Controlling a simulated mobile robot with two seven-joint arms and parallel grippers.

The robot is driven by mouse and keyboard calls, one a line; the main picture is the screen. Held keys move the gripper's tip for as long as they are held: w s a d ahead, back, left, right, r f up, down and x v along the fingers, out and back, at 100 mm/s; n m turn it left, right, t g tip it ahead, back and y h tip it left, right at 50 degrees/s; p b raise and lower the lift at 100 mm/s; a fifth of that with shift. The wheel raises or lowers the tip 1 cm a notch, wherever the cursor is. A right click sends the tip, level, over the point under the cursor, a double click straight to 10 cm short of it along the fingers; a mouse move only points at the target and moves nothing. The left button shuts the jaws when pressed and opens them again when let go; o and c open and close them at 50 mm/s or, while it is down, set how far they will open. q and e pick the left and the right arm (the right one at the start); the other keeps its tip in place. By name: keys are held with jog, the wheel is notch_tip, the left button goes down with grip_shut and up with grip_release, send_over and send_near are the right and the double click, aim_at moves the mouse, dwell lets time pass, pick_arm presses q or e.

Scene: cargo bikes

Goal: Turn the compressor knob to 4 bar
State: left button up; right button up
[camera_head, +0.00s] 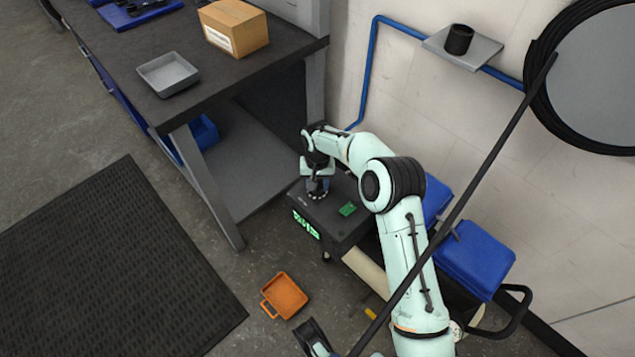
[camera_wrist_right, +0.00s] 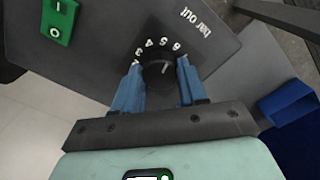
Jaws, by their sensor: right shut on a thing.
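The compressor (camera_head: 335,222) is a dark box on the floor beside the workbench, with a green lit display on its front. My right gripper (camera_head: 318,190) reaches down onto its top. In the right wrist view, the round black knob (camera_wrist_right: 158,72) sits between the blue fingers of my right gripper (camera_wrist_right: 160,85), which are shut on it. White numbers arc around the knob's far side, next to the words "bar OUT". A faint light mark shows on the knob, but I cannot tell exactly which number it points to.
A green switch (camera_wrist_right: 58,20) marked I and O is on the compressor's top. The workbench (camera_head: 115,60) stands to the left, with a grey tray (camera_head: 168,74) and a carton (camera_head: 234,28). An orange tray (camera_head: 285,296) lies on the floor. Blue cases (camera_head: 473,260) stand to the right.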

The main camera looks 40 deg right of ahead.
aim_at(318, 186)
jog(key=n, duration=0.4)
jog(key=shift+n+p, duration=0.3)
pick_arm(q)
jog(key=shift+s+d+r, duration=0.4)
jog(key=shift+s+r, duration=0.15)
jog(key=shift+s, duration=0.25)
pick_arm(e)
jog(key=shift+n, duration=2.2)
pick_arm(q)
jog(key=shift+g, duration=0.3)
pick_arm(e)
jog(key=o, duration=1.1)
jog(key=shift+c, duration=0.2)
pick_arm(q)
jog(key=shift+g+h, duration=0.4)
jog(key=shift+g, duration=0.2)
jog(key=s+r+p, duration=0.1)
jog(key=s+d+r+p, duration=0.2)
jog(key=s, duration=0.1)
jog(key=shift+r, duration=0.1)
pick_arm(e)
notch_tip(318, 186, up, 14)
jog(key=shift+f, duration=0.25)
